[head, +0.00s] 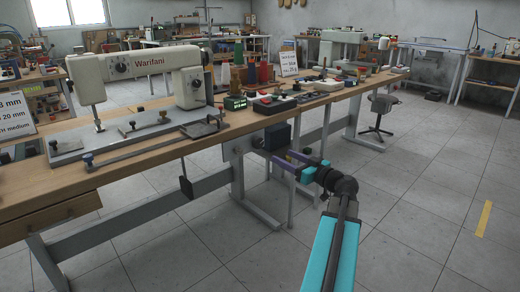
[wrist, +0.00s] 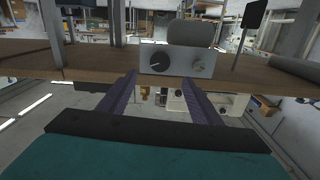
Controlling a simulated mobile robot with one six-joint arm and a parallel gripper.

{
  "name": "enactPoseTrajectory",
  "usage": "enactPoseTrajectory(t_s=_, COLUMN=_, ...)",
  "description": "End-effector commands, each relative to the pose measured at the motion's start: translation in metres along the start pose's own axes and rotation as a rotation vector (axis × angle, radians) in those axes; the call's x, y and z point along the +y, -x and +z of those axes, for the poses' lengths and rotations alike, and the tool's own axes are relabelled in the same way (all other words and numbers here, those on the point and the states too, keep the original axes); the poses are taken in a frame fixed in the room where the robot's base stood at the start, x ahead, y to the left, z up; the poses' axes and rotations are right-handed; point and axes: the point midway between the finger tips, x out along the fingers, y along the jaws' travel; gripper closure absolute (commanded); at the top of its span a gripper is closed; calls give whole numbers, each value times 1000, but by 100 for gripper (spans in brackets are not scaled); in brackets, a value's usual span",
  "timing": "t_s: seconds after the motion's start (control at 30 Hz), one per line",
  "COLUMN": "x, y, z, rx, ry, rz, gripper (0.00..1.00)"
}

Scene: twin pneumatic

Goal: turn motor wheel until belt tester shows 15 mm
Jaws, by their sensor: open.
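My gripper (head: 284,160) has two purple fingers, spread apart and empty, just below the edge of the workbench (head: 118,215). A dark motor-like housing (head: 277,136) hangs under the bench close to the fingertips. A grey rounded body (wrist: 197,33) shows behind the box. The fingers appear apart from the box. I cannot make out which part is the motor wheel, nor any belt or tester reading.
A white sewing machine (head: 145,64) stands on the bench. Bench legs (head: 236,180) and a hanging dark pedal-like plate (head: 186,187) stand left of my arm.

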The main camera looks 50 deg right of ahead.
Motion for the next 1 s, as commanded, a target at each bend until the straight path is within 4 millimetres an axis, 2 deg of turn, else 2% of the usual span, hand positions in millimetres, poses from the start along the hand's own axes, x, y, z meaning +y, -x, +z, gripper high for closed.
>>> enactPoseTrajectory(t_s=0.8, x=0, y=-108, z=2, rx=0, ry=-1, rz=-4, gripper=42)
enactPoseTrajectory(t_s=1.0, x=0, y=-126, z=1, rx=-1, ry=0, rz=-3, gripper=42)
